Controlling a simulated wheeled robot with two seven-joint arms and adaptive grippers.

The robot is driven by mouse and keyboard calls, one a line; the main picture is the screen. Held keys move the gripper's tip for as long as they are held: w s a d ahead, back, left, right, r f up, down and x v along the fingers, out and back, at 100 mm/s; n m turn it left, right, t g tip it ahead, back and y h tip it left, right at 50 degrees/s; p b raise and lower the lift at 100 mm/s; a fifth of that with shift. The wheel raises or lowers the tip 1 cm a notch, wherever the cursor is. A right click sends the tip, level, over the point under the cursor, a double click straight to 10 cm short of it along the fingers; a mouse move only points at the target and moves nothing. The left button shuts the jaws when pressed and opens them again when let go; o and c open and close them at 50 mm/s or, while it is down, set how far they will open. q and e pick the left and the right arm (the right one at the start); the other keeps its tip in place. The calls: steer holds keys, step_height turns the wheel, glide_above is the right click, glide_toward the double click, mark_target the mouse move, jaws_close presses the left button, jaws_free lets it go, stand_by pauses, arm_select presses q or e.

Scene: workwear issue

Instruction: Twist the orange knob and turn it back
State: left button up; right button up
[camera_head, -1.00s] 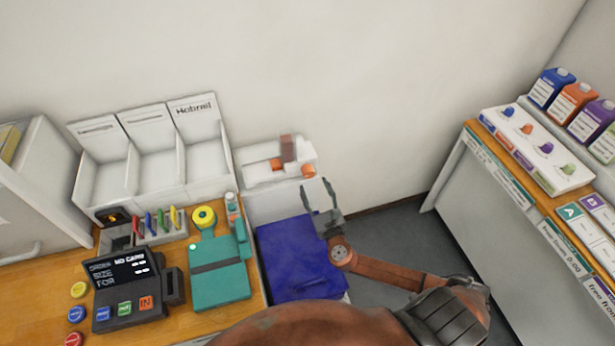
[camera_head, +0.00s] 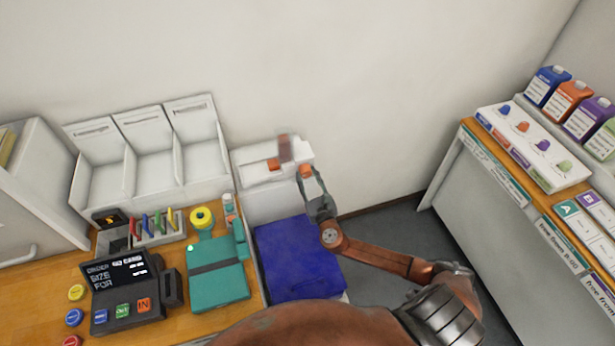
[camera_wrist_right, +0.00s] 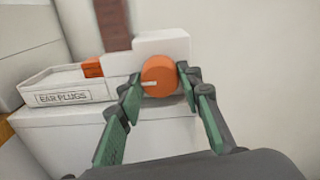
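The orange knob (camera_head: 306,171) sits on the front of a white dispenser (camera_head: 252,168) against the wall. In the right wrist view the knob (camera_wrist_right: 160,72) faces me, with a pale pointer mark toward its left side. My right gripper (camera_head: 309,174) is at the knob. In the right wrist view the green-padded fingers of the right gripper (camera_wrist_right: 160,78) are apart, one on each side of the knob. A narrow gap seems to show on the right; I cannot tell whether either finger touches. My left gripper is not in view.
The dispenser has an "EAR PLUGS" tray (camera_wrist_right: 65,90) left of the knob and a reddish-brown upright tube (camera_wrist_right: 112,25). A blue folded item (camera_head: 297,258) lies below my right gripper. A counter with a dark terminal (camera_head: 125,290) stands left; a shelf with bottles (camera_head: 547,86) stands right.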

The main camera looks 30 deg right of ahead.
steer(key=c, duration=0.6)
steer(key=shift+m, duration=0.4)
steer(key=m+b, duration=0.2)
steer(key=m, duration=0.2)
steer(key=shift+f+m+b, duration=0.15)
steer(key=shift+m+b, duration=0.15)
steer(key=shift+b, duration=0.1)
steer(key=m+b, duration=0.2)
steer(key=m, duration=0.2)
steer(key=shift+m, duration=0.3)
steer(key=m+b, duration=0.1)
steer(key=m, duration=0.3)
steer(key=shift+b, duration=0.3)
steer(key=shift+m+b, duration=0.3)
steer(key=shift+m, duration=1.9)
